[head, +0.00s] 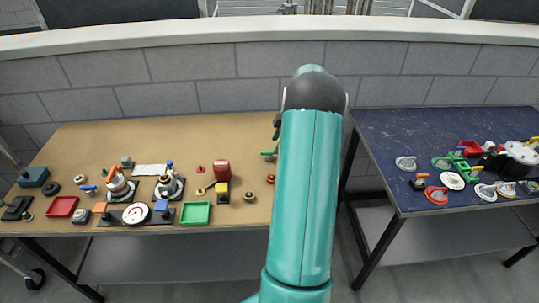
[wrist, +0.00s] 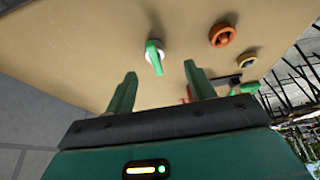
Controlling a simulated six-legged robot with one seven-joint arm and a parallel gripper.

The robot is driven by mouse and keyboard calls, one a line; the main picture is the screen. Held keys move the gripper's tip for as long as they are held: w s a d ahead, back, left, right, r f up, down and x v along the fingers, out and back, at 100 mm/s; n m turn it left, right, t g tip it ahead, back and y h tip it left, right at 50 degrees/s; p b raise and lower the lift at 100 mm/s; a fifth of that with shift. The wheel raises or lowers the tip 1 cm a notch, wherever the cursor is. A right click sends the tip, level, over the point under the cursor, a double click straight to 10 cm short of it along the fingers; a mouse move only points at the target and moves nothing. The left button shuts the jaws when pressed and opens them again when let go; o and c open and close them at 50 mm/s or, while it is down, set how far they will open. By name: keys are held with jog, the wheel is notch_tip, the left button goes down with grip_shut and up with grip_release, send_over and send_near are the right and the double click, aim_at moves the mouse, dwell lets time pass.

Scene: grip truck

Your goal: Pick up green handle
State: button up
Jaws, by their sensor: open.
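A green handle (wrist: 154,57) on a pale round base sits on the tan tabletop in the wrist view. It lies beyond my gripper (wrist: 161,84), between the lines of its two dark green fingers. The fingers are spread apart with nothing between them, and they look clear of the handle. A second green piece (wrist: 245,88) shows at the right, partly cut by dark parts. In the head view a small green piece (head: 267,153) shows beside my arm on the tan table. My arm hides most of my gripper there; a dark tip (head: 277,125) shows at its left.
In the wrist view an orange ring-shaped knob (wrist: 222,35) and a brass knob (wrist: 246,61) are right of the handle. In the head view the tan table (head: 110,140) holds a green tray (head: 195,213) and several fittings. A dark blue table (head: 385,130) stands at right.

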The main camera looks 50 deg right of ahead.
aim_at(270, 152)
jog(key=x, duration=0.6)
jog(key=shift+w+d+f, duration=0.1)
jog(key=shift+w+f, duration=0.15)
jog(key=shift+w, duration=0.25)
jog(key=c, duration=1.1)
